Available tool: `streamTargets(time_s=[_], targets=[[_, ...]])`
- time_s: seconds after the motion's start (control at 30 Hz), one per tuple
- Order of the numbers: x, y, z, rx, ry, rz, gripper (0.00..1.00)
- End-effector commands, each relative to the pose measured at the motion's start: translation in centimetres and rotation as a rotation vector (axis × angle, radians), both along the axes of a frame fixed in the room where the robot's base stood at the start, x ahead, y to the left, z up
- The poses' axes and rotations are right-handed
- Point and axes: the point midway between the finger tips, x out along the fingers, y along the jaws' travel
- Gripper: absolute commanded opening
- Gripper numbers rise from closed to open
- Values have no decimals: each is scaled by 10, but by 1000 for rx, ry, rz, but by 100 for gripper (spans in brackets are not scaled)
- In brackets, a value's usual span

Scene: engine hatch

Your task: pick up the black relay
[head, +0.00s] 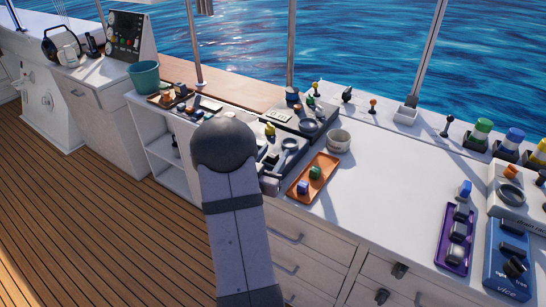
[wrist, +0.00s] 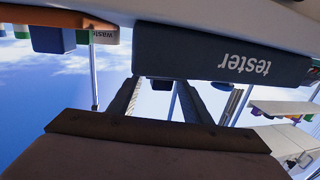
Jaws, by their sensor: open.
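I cannot single out the black relay with certainty. In the head view, small dark pieces (head: 271,160) lie beside my arm on the dark tester unit, too small to identify. The dark tester (wrist: 225,55) shows its label upside down in the wrist view, just beyond my fingers.
An orange tray (head: 302,196) with a blue and a green block stands right of my arm. A purple tray (head: 443,262) and a blue device (head: 503,285) are at the right. White worktop between them is clear.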

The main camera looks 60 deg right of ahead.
Motion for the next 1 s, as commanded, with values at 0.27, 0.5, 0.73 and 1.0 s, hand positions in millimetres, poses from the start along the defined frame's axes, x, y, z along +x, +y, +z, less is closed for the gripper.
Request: streamTargets(time_s=[0.27,0.5,0.73,1.0], targets=[[0,-1,-1,0,1,1,35],[0,-1,0,0,1,1,0],[0,-1,0,0,0,1,0],[0,-1,12,-3,-2,0,0]])
